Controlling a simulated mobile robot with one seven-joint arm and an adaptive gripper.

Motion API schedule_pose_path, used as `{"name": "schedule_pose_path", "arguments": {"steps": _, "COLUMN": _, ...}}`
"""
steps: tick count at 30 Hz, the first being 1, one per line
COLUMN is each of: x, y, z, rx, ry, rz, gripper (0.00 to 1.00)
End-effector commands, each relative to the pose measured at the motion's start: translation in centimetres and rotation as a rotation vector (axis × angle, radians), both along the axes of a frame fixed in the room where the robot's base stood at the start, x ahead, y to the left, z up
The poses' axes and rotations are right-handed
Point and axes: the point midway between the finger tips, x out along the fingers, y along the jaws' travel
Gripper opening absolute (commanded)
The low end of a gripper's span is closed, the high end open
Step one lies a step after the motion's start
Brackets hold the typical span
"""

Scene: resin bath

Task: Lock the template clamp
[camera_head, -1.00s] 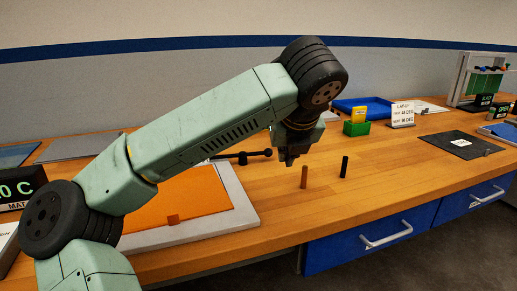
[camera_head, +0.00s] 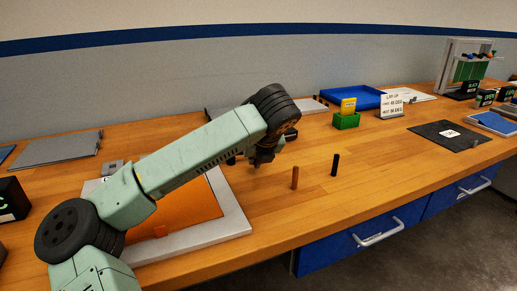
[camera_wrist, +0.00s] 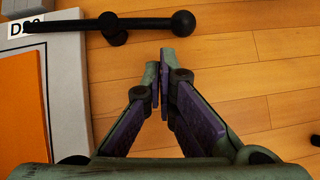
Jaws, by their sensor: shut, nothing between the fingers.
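The clamp shows in the wrist view as a black lever (camera_wrist: 75,24) with a round knob (camera_wrist: 183,23) at its right end. It lies across the top of the picture, over the corner of a pale frame (camera_wrist: 69,75). In the head view the lever is mostly hidden behind my arm. The frame (camera_head: 236,218) surrounds an orange panel (camera_head: 195,207), also seen in the wrist view (camera_wrist: 22,95). My gripper (camera_wrist: 160,75) is shut and empty, its tips below the knob in the picture and apart from it. In the head view my gripper (camera_head: 257,163) is beside the frame's right side.
A brown peg (camera_head: 295,178) and a black peg (camera_head: 335,165) stand upright to the right of my gripper. Behind them are a green box (camera_head: 346,121), a sign (camera_head: 391,106) and a blue tray (camera_head: 350,96). The wooden bench front is clear.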

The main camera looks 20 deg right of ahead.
Motion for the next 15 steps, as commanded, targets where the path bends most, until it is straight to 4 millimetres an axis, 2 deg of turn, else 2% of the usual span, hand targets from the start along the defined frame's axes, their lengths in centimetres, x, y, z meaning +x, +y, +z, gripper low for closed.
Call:
{"name": "schedule_pose_path", "arguments": {"steps": 6, "x": 1.9, "y": -0.2, "z": -0.3, "rx": 0.001, "ry": 0.001, "rz": -0.001, "gripper": 0.0}}
{"name": "schedule_pose_path", "arguments": {"steps": 15, "x": 2.2, "y": -0.2, "z": -0.4, "rx": 0.001, "ry": 0.0, "rz": -0.002, "gripper": 0.0}}
